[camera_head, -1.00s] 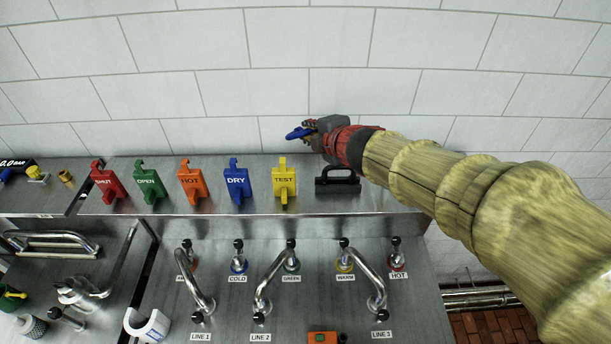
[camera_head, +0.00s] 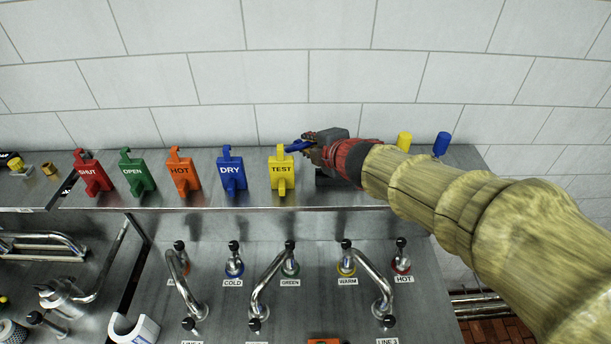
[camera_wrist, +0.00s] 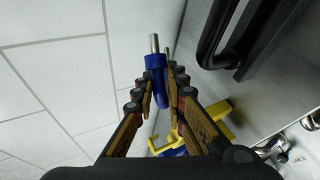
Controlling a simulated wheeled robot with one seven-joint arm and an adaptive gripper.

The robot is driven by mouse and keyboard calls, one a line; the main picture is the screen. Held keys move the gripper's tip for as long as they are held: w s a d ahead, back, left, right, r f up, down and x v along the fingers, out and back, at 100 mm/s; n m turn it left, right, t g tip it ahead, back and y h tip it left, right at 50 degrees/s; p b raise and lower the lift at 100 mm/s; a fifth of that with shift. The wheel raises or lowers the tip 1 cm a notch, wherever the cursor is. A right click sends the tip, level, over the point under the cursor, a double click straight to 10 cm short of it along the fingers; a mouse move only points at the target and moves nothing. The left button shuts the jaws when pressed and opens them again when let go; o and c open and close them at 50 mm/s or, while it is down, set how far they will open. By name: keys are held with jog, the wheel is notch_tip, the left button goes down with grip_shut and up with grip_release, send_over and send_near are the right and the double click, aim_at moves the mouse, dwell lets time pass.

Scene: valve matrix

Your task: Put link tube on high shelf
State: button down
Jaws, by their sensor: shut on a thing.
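The link tube (camera_head: 298,146) is blue, and the wrist view (camera_wrist: 155,62) shows a bare metal end on it. My gripper (camera_head: 312,150) is shut on the tube, which sits between the fingers in the wrist view (camera_wrist: 157,82). A second metal end shows partly behind the right finger. The high shelf (camera_head: 345,197) is the steel ledge along the tiled wall. The gripper and tube are over its back part, just right of the yellow TEST tag (camera_head: 281,172). I cannot tell whether the tube touches the shelf.
Red, green, orange and blue tags (camera_head: 231,172) stand left of the TEST tag. A black handle (camera_wrist: 222,40) is close to the gripper. Yellow (camera_head: 404,141) and blue cylinders (camera_head: 441,144) stand behind my arm. Valves and bent pipes (camera_head: 266,290) fill the panel below.

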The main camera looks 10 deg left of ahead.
jog(key=shift+f+b, duration=0.45)
jog(key=shift+f, duration=0.4)
jog(key=c, duration=2)
grip_release()
jog(key=shift+c, duration=0.2)
jog(key=shift+o, duration=0.3)
jog(key=shift+r, duration=0.1)
jog(key=p+v, duration=0.4)
jog(key=v, duration=0.4)
